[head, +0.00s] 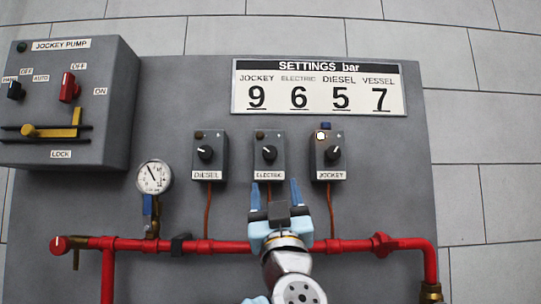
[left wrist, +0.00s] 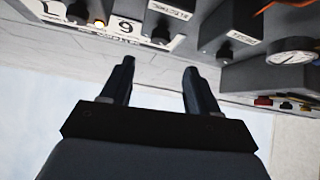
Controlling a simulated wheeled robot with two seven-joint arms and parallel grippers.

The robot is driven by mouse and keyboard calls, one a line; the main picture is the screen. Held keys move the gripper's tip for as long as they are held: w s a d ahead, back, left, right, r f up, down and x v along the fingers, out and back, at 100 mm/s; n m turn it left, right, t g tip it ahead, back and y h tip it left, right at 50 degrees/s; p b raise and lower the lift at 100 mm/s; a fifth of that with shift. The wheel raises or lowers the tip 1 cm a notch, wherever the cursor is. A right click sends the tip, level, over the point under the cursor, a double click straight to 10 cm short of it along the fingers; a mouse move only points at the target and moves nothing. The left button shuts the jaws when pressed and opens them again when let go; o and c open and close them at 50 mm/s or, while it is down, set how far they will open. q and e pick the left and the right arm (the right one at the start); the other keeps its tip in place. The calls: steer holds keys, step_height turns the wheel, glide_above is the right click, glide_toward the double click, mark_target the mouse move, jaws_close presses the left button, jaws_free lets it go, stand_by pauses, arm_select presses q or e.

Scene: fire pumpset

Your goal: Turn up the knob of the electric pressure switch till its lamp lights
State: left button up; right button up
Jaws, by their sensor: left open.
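The electric pressure switch (head: 268,168) is the middle of three grey boxes on the panel. Its black knob (head: 269,153) has a white pointer turned to the upper left. Its lamp (head: 260,136) is dark. My left gripper (head: 275,190) is open, with its blue fingers pointing up at the lower part of this box, below the knob. It looks empty and apart from the knob. In the left wrist view, the two fingers (left wrist: 160,75) stand apart with nothing between them, and the electric knob (left wrist: 161,33) shows above them. My right gripper is not in view.
The diesel switch (head: 208,155) is to the left and the jockey switch (head: 327,158), its lamp lit, to the right. A settings board (head: 320,87) hangs above, reading electric 6. A red pipe (head: 215,246) runs below. A gauge (head: 154,177) and jockey pump box (head: 65,100) are left.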

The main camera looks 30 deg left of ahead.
mark_target(270, 154)
arm_select(q)
steer(key=p+x, duration=0.4)
steer(key=x, duration=0.7)
